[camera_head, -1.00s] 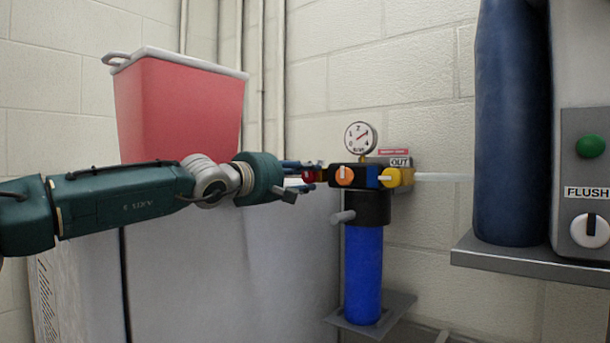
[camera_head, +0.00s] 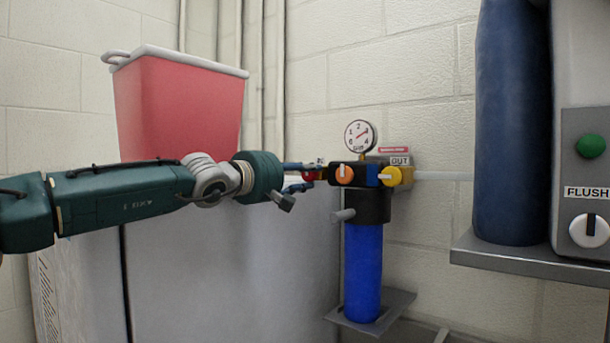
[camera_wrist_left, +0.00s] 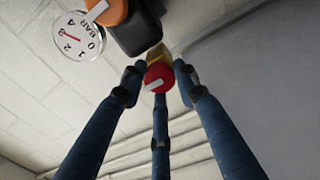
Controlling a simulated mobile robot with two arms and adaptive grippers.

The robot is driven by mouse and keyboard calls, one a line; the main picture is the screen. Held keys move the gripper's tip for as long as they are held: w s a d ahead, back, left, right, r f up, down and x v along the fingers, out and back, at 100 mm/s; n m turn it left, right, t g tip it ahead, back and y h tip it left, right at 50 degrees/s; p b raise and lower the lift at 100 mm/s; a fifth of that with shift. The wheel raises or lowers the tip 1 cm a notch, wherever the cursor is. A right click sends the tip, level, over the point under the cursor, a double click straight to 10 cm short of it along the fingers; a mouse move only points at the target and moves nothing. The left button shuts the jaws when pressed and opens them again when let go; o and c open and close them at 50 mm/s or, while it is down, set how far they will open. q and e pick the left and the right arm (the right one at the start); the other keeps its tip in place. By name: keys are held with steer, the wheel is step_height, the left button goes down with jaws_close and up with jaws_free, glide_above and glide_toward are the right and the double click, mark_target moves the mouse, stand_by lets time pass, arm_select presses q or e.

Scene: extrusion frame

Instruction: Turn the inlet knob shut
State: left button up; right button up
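The red knob (camera_head: 309,176) is at the left end of the black valve head (camera_head: 357,176) on top of a blue filter canister (camera_head: 363,270). I take it for the inlet knob. In the left wrist view the knob (camera_wrist_left: 158,77) faces me, its white pointer slanting down to the left. My left gripper (camera_head: 303,177) has its three dark blue fingers around the knob. In the wrist view the left gripper (camera_wrist_left: 159,85) has fingertips left, right and below, very close to the knob's rim. I cannot tell whether they touch. My right gripper is not in view.
A pressure gauge (camera_head: 359,136) stands above. A red bin (camera_head: 178,108) is behind my arm. A shelf (camera_head: 530,259) juts out at right.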

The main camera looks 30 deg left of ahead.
arm_select(q)
steer(key=o, duration=0.4)
steer(key=shift+a+f, duration=0.1)
steer(key=shift+f, duration=0.05)
steer(key=shift+a, duration=0.1)
steer(key=shift+s+a, duration=0.15)
steer(key=shift+s, duration=1.85)
steer(key=shift+s+a, duration=0.15)
steer(key=shift+s, duration=1.8)
steer(key=shift+s+a, duration=0.15)
steer(key=shift+s, duration=1.85)
